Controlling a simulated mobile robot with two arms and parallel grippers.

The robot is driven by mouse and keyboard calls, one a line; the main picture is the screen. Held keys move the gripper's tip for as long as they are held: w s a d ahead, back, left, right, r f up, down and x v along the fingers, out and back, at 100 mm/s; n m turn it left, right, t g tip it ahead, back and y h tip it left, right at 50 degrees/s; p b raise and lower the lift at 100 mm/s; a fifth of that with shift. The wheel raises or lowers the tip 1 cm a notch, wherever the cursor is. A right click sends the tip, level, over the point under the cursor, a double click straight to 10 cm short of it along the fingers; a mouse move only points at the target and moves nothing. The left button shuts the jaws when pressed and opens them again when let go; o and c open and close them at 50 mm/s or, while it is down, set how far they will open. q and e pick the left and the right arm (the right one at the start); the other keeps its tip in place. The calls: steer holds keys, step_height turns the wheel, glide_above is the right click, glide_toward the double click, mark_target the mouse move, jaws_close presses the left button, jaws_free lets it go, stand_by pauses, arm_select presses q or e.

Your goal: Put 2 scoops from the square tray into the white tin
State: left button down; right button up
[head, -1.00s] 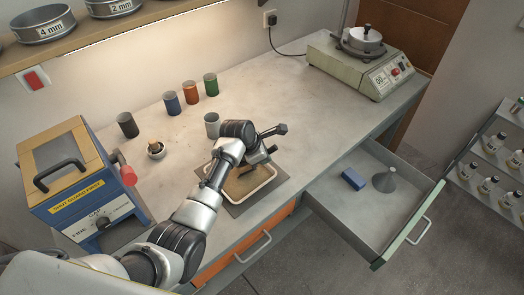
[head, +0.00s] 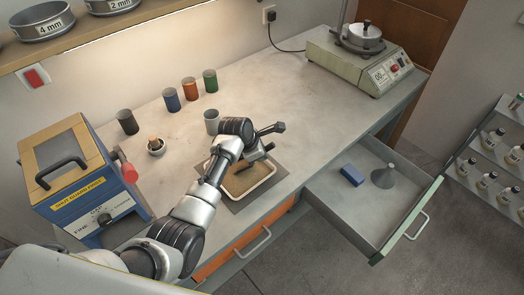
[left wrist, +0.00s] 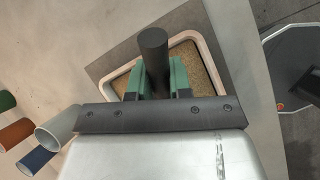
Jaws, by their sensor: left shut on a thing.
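The square tray (head: 263,187) has a pale rim and brown granular material inside. It lies on a dark mat near the bench's front edge. My left gripper (head: 262,152) is over the tray; in the left wrist view its green fingers (left wrist: 157,80) are shut on a dark round handle (left wrist: 153,50), seemingly the scoop's. The white tin (head: 212,122) stands upright, open-topped, just behind the tray and left of the gripper. It also shows in the left wrist view (left wrist: 58,124). My right gripper is not in view.
Black (head: 127,122), blue (head: 172,100), orange (head: 188,89) and green (head: 210,81) tins stand behind. An open drawer (head: 335,205) juts out at right. The bench's middle right is clear.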

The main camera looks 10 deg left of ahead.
arm_select(q)
steer(key=shift+s+a+p, duration=0.25)
steer(key=shift+a+p, duration=0.15)
steer(key=shift+a, duration=0.15)
steer(key=shift+s+a+p, duration=0.2)
steer(key=shift+a+p, duration=0.2)
steer(key=shift+a, duration=0.1)
steer(key=shift+w+d, duration=0.3)
steer(key=shift+d, duration=0.45)
steer(key=shift+w+d, duration=0.3)
steer(key=shift+d, duration=0.4)
stand_by(0.4)
steer(key=shift+s+a+p, duration=0.3)
steer(key=shift+a+p, duration=0.15)
steer(key=shift+a, duration=0.3)
steer(key=shift+s+a+p, duration=0.3)
steer(key=shift+a+p, duration=0.15)
steer(key=shift+a, duration=0.25)
stand_by(0.4)
steer(key=shift+r+g+y+p, duration=0.3)
steer(key=shift+r+y+p, duration=0.5)
steer(key=shift+p, duration=0.8)
steer(key=shift+r+g+y+p, duration=0.4)
steer(key=shift+r+y+p, duration=0.35)
steer(key=shift+p, duration=0.3)
